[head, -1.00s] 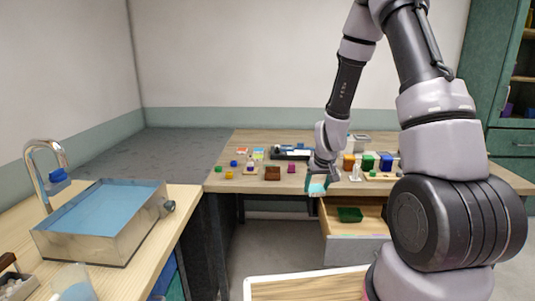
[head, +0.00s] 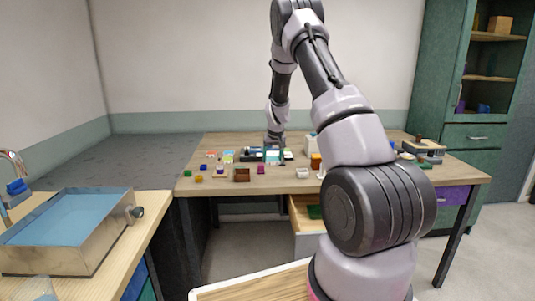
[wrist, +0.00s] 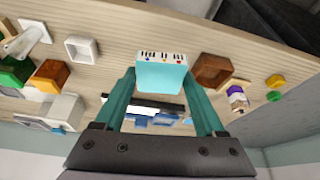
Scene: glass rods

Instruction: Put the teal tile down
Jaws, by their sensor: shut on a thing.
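The teal tile (wrist: 160,75) sits between the two fingertips of my gripper (wrist: 158,82) in the wrist view. A row of small dark marks runs along its upper edge there. In the head view the tile (head: 272,157) shows small below my gripper (head: 273,145), over the back middle of the wooden table (head: 330,180). My gripper is shut on it. I cannot tell whether the tile touches the tabletop.
A brown box (head: 242,175), a magenta block (head: 261,169) and a white square dish (head: 302,173) stand nearer the front edge. A dark tray (head: 250,154) lies close by. An orange block (head: 316,160) is to the right. A drawer (head: 303,215) stands open below.

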